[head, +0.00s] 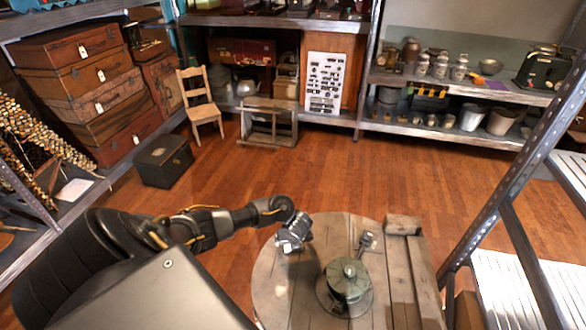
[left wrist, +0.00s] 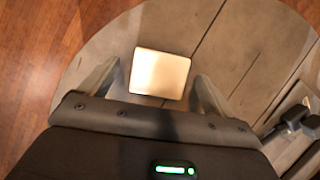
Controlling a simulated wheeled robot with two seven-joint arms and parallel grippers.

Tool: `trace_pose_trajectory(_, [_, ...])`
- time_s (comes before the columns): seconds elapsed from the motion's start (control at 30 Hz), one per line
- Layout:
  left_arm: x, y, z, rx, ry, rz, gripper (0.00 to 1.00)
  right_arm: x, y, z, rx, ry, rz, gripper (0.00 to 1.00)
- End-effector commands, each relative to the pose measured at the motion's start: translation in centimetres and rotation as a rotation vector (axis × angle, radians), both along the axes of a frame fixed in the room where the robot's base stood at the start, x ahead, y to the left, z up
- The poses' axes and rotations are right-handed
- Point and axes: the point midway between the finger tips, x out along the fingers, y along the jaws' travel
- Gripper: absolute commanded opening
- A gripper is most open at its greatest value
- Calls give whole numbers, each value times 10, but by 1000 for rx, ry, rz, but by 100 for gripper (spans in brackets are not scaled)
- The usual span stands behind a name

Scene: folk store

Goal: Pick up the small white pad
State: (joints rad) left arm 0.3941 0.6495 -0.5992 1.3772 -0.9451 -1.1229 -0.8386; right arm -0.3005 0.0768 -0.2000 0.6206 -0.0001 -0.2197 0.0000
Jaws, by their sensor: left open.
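The small white pad (left wrist: 160,73) lies flat on the round wooden tabletop (left wrist: 115,42) in the left wrist view. It is a plain, pale rectangle with rounded corners. My left gripper (left wrist: 158,82) is open, with one finger to each side of the pad and gaps between them. Its height above the pad is hard to judge. In the head view my left gripper (head: 293,233) is over the far left part of the round table (head: 268,285), and the pad cannot be made out there. My right gripper is not in view.
A green lidded pot (head: 348,280) stands on the table, right of my left gripper. A small metal item (head: 366,242) is behind it. A wooden crate (head: 403,226) adjoins the table's right side. A metal shelf frame (head: 500,190) rises at right. Floor beyond the table is clear.

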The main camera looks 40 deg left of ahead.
Motion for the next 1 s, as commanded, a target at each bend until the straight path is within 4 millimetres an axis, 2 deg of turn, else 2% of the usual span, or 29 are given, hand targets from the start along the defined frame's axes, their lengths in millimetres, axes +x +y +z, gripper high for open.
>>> trace_pose_trajectory(0.1, [2,3,-9,2,0,-1,89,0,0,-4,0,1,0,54])
trace_pose_trajectory(0.33, [3,4,-8,2,-1,0,89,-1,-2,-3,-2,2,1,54])
trace_pose_trajectory(0.7, [3,3,-8,1,-2,0,42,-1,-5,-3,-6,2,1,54])
trace_pose_trajectory(0.77, [3,3,-8,1,-2,0,41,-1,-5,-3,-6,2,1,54])
trace_pose_trajectory(0.8, [3,3,-8,1,-2,0,38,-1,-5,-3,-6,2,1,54])
trace_pose_trajectory(1.0, [3,3,-8,1,-2,0,38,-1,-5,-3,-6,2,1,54])
